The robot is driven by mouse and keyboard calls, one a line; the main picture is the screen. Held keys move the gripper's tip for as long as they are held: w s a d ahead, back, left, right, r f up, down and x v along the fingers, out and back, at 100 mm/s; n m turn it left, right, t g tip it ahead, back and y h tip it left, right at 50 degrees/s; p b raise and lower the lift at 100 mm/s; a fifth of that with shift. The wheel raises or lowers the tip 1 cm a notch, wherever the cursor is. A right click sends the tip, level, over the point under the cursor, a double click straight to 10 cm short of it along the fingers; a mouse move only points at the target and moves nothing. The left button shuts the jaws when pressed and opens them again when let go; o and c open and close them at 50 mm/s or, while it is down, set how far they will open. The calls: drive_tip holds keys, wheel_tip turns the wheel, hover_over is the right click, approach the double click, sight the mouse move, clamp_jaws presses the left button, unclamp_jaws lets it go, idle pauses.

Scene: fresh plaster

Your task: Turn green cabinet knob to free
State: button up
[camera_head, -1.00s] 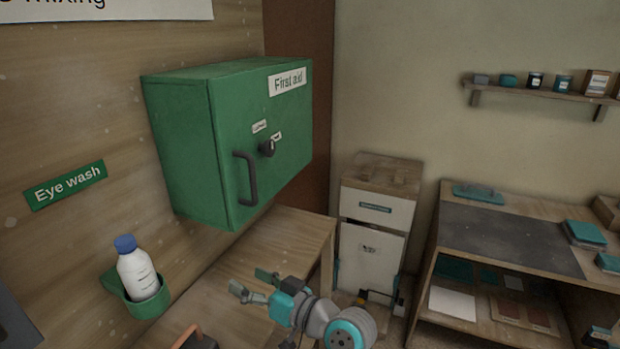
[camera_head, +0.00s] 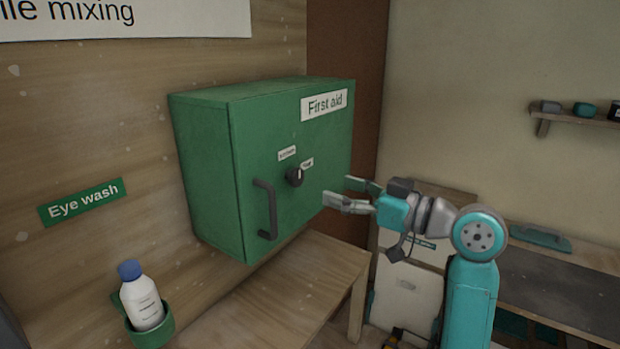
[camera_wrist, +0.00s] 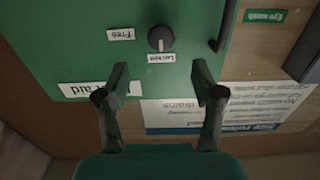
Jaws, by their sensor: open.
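The green first aid cabinet (camera_head: 205,170) hangs on the wooden wall. Its dark round knob (camera_head: 294,177) sits on the front door beside the handle. In the wrist view the knob (camera_wrist: 160,38) has a light pointer mark that faces the label "Locked" (camera_wrist: 161,58). The label "Free" (camera_wrist: 121,34) is left of the knob there. My gripper (camera_head: 340,192) is open and empty, right of the knob and apart from the door. In the wrist view the knob lies beyond my fingertips (camera_wrist: 161,80), roughly centred between them.
A dark bar handle (camera_head: 267,210) stands out from the door, left of the knob. Below are a wooden bench (camera_head: 290,290) and an eye wash bottle (camera_head: 143,300) in a green holder. A white cabinet and a shelf unit stand behind my arm.

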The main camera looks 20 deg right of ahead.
sight(299, 178)
drive_tip(key=x, duration=0.9)
drive_tip(key=shift+w+a, duration=0.2)
clamp_jaws()
